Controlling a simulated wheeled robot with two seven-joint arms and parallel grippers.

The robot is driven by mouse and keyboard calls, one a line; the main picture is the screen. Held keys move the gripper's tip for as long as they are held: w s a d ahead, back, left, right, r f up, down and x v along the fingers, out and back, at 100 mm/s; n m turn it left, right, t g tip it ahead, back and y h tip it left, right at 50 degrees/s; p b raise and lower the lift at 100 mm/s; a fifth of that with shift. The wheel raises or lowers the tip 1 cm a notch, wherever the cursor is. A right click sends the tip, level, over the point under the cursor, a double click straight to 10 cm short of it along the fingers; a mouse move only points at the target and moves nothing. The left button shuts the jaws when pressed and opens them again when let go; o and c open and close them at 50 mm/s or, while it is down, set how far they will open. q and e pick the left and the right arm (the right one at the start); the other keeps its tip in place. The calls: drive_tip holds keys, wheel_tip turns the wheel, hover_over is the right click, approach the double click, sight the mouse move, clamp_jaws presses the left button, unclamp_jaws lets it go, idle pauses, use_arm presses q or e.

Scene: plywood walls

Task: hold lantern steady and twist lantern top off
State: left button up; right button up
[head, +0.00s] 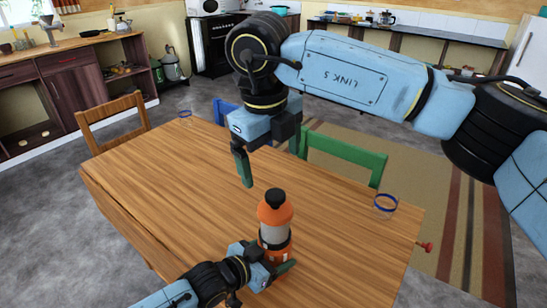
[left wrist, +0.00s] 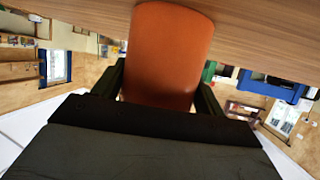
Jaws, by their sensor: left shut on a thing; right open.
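The lantern (head: 275,236) stands upright on the wooden table, with an orange base, a pale clear middle and an orange top (head: 276,212) with a dark knob. My left gripper (head: 272,272) is shut on the lantern's lower part from the front. In the left wrist view the orange lantern body (left wrist: 168,55) sits between my two dark fingers (left wrist: 160,88). My right gripper (head: 270,165) is open and empty, pointing down above the table, behind and above the lantern and apart from it.
The wooden table (head: 190,190) is mostly bare around the lantern. A blue-rimmed glass (head: 385,206) stands at the right edge and another (head: 185,117) at the far left corner. A green chair (head: 345,158), a wooden chair (head: 112,120) and a blue chair (head: 226,108) stand around it.

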sight(275, 194)
drive_tip(key=n, duration=0.6)
drive_tip(key=shift+s, duration=0.1)
drive_tip(key=n, duration=0.5)
drive_tip(key=shift+d+n, duration=0.1)
drive_tip(key=shift+n, duration=0.3)
drive_tip(key=n, duration=0.5)
drive_tip(key=shift+s+n, duration=0.15)
drive_tip(key=shift+n, duration=0.15)
drive_tip(key=n, duration=0.7)
drive_tip(key=shift+s+d+f+t, duration=0.1)
drive_tip(key=shift+t, duration=0.2)
drive_tip(key=f, duration=0.4)
drive_tip(key=w+f, duration=0.1)
drive_tip(key=f, duration=0.7)
drive_tip(key=shift+w+d, duration=0.15)
drive_tip(key=shift+w, duration=0.25)
drive_tip(key=shift+r, duration=0.1)
drive_tip(key=c, duration=1.1)
drive_tip(key=shift+m, duration=1.3)
